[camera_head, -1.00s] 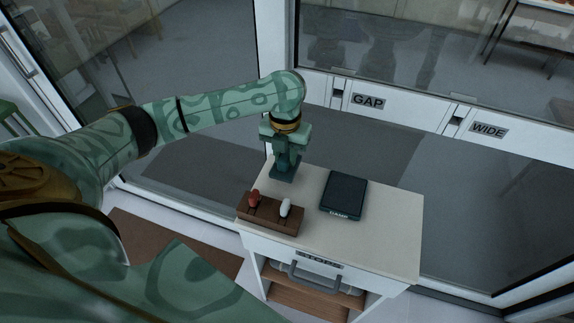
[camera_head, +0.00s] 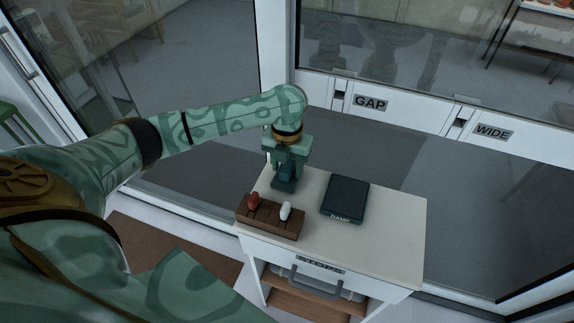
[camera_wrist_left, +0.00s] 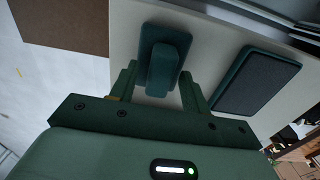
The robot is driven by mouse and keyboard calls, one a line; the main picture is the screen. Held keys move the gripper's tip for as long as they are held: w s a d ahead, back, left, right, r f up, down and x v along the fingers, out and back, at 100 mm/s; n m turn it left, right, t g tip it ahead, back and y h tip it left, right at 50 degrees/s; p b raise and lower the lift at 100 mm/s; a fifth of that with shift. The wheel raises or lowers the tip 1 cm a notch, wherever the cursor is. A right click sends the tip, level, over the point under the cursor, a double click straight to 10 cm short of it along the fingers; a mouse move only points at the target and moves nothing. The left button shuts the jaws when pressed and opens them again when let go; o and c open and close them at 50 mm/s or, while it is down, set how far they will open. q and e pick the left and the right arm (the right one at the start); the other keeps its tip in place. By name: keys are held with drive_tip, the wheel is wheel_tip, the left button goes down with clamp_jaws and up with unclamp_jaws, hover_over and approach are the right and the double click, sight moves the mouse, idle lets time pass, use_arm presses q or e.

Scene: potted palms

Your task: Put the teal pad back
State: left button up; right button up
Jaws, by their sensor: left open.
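The teal pad (camera_head: 284,184) is a dark teal block with a raised grip, on the white table's (camera_head: 393,232) far left part. It also shows in the left wrist view (camera_wrist_left: 178,42), flat on the pale top, with its grip toward me. My left gripper (camera_head: 288,160) is above it, pointing down. In the left wrist view my left gripper (camera_wrist_left: 159,88) is open, one finger on each side of the grip, with gaps showing. Its fingers partly hide the pad in the head view. My right gripper is not in view.
A dark flat tray labelled DAMP (camera_head: 346,195) lies right of the pad. A brown wooden block (camera_head: 270,218) with a red and a white peg stands nearer. A drawer with a grey handle (camera_head: 313,284) is below. The table's right part is clear.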

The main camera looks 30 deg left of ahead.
sight(287, 166)
use_arm(q)
wheel_tip(287, 166, up, 12)
drive_tip(key=p, duration=0.4)
drive_tip(key=shift+f, duration=0.2)
